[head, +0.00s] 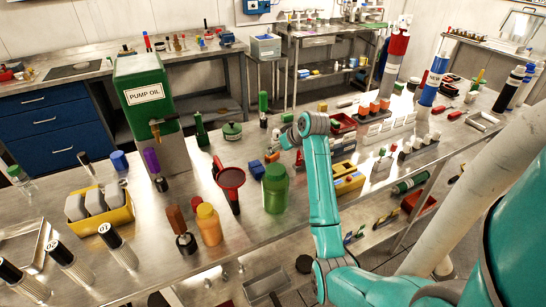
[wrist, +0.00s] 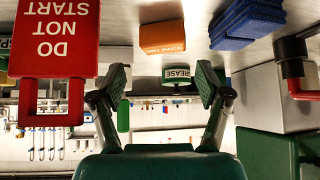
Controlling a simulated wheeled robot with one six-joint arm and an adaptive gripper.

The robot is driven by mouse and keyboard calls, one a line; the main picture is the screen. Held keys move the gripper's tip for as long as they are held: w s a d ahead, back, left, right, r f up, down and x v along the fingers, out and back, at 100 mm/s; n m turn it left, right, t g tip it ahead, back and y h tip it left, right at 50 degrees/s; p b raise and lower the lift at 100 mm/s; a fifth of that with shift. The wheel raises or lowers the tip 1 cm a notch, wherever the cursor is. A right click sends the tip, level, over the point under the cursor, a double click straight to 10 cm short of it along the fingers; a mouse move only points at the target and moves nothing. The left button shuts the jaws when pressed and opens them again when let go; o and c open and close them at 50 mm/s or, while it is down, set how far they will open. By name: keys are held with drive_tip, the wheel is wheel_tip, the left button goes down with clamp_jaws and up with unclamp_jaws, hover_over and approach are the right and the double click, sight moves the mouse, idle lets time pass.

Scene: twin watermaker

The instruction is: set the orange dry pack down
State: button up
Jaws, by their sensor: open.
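The orange dry pack (wrist: 163,37) is a small orange block with lettering on one face. In the upside-down wrist view it rests on the metal bench top, apart from the fingers. In the head view a small orange block (head: 271,157), likely the same pack, lies on the bench close to my gripper (head: 288,138). My gripper also shows in the wrist view (wrist: 162,84), with its two fingers spread wide and nothing held between them. The hand partly blends with the clutter in the head view.
Blue blocks (wrist: 246,22) lie beside the pack. A green grease tin (wrist: 178,76) stands beyond it, and a red DO NOT START tag (wrist: 58,38) is at the picture's left. A green jar (head: 275,188) and red funnel (head: 230,178) stand nearer on the bench.

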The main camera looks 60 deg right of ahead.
sight(272, 157)
drive_tip(key=shift+a+x, duration=0.15)
drive_tip(key=shift+x, duration=1.35)
drive_tip(key=shift+a+x, duration=0.1)
drive_tip(key=shift+x, duration=1.4)
drive_tip(key=shift+s+f, duration=0.1)
drive_tip(key=shift+f, duration=0.1)
drive_tip(key=c, duration=1.1)
drive_tip(key=shift+r, duration=0.15)
